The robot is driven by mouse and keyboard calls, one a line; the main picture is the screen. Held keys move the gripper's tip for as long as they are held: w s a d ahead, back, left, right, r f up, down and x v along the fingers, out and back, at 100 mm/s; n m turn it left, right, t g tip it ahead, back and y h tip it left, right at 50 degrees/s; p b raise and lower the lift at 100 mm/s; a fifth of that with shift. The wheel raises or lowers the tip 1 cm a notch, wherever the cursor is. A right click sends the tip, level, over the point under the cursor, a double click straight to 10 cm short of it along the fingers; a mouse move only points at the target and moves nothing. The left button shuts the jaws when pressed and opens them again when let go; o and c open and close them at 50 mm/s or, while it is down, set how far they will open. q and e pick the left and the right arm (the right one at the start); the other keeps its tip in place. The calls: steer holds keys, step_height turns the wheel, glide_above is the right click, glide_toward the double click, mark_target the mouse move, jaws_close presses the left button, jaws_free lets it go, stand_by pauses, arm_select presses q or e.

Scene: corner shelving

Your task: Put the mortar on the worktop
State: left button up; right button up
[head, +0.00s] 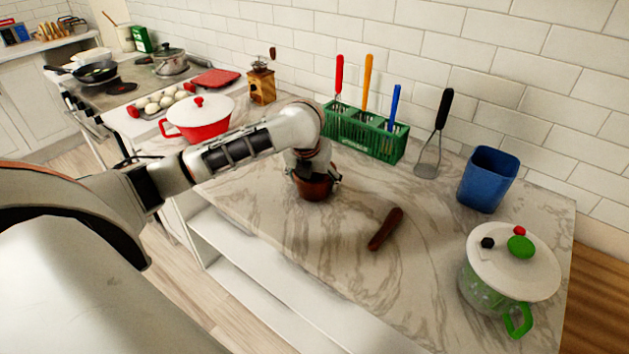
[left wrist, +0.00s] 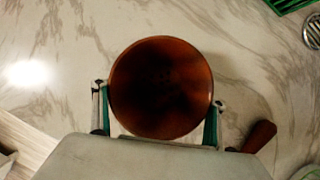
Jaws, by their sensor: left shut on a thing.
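The mortar (head: 314,188) is a reddish-brown bowl at the middle of the marble worktop (head: 330,240). My left gripper (head: 313,177) is above it and shut on it, with one finger on each side. In the left wrist view the mortar (left wrist: 161,88) shows its round open mouth between the two fingertips of my left gripper (left wrist: 160,108). The mortar looks upright and at or very close to the worktop surface; I cannot tell whether it touches. A dark brown pestle (head: 385,229) lies on the worktop to the right of the mortar. My right gripper is not in view.
A lidded pot with green handle (head: 500,285) is at the right. A red pot (head: 197,120) and coffee grinder (head: 262,82) stand at the left. The worktop front is clear.

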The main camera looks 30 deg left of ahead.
arm_select(q)
steer(key=o, duration=1.4)
steer(key=v, duration=1)
steer(key=shift+s+r, duration=0.1)
steer(key=shift+r, duration=0.3)
steer(key=shift+s+d+r, duration=0.15)
steer(key=shift+s+r, duration=0.15)
steer(key=shift+r, duration=0.3)
